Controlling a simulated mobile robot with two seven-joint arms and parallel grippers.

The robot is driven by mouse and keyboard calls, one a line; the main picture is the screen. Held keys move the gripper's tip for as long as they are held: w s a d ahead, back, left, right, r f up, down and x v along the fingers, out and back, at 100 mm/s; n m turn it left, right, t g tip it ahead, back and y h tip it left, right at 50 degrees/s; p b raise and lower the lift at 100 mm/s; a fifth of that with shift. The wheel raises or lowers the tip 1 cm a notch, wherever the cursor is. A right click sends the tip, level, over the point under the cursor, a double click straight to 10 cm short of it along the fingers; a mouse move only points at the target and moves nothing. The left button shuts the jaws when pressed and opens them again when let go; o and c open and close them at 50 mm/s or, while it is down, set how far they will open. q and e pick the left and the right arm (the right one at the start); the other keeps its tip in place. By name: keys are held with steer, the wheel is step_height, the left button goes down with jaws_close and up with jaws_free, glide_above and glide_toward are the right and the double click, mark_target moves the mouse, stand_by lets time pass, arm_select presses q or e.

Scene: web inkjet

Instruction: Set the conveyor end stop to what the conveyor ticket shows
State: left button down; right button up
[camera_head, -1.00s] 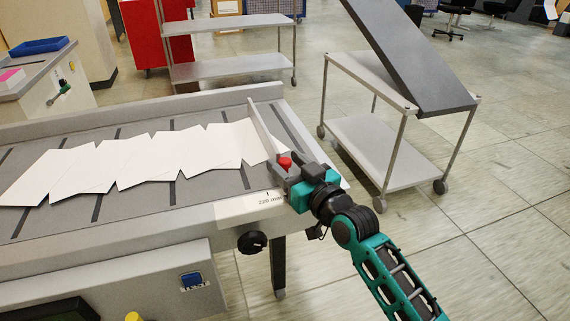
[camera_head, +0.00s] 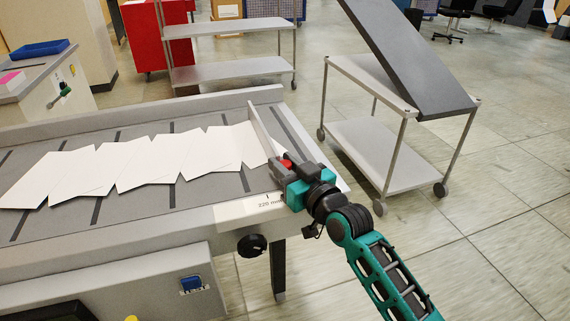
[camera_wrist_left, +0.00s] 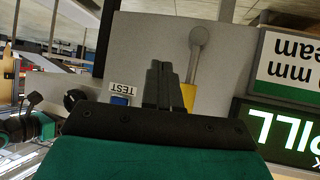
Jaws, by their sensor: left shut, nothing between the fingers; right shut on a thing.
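The conveyor end stop (camera_head: 261,131) is a thin pale upright plate across the right end of the belt. It has a red knob (camera_head: 286,163) at its near side. My right gripper (camera_head: 287,168) is shut on this knob, and its dark fingers partly cover it. A "220 mm" label (camera_head: 268,202) with a small mark is on the conveyor's near edge. My left gripper (camera_wrist_left: 164,82) shows only in the left wrist view, shut and empty before a grey panel. An upside-down white card (camera_wrist_left: 289,66) there shows "mm" and part of a word; its number is cut off.
Overlapping white sheets (camera_head: 135,163) lie on the belt, left of the stop. A black dial (camera_head: 252,245) is on the conveyor's front. A cart (camera_head: 380,150) stands beyond the right end. The left wrist view shows a lever (camera_wrist_left: 196,58), a blue TEST button (camera_wrist_left: 121,100) and a green display (camera_wrist_left: 283,134).

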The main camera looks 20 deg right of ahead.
steer(key=shift+r, duration=0.1)
jaws_close()
steer(key=shift+a+r, duration=0.1)
steer(key=shift+a, duration=0.15)
steer(key=a+p, duration=0.2)
steer(key=a, duration=0.2)
steer(key=shift+a, duration=0.3)
steer(key=o, duration=1)
jaws_free()
steer(key=shift+s, duration=0.1)
steer(key=shift+s, duration=0.1)
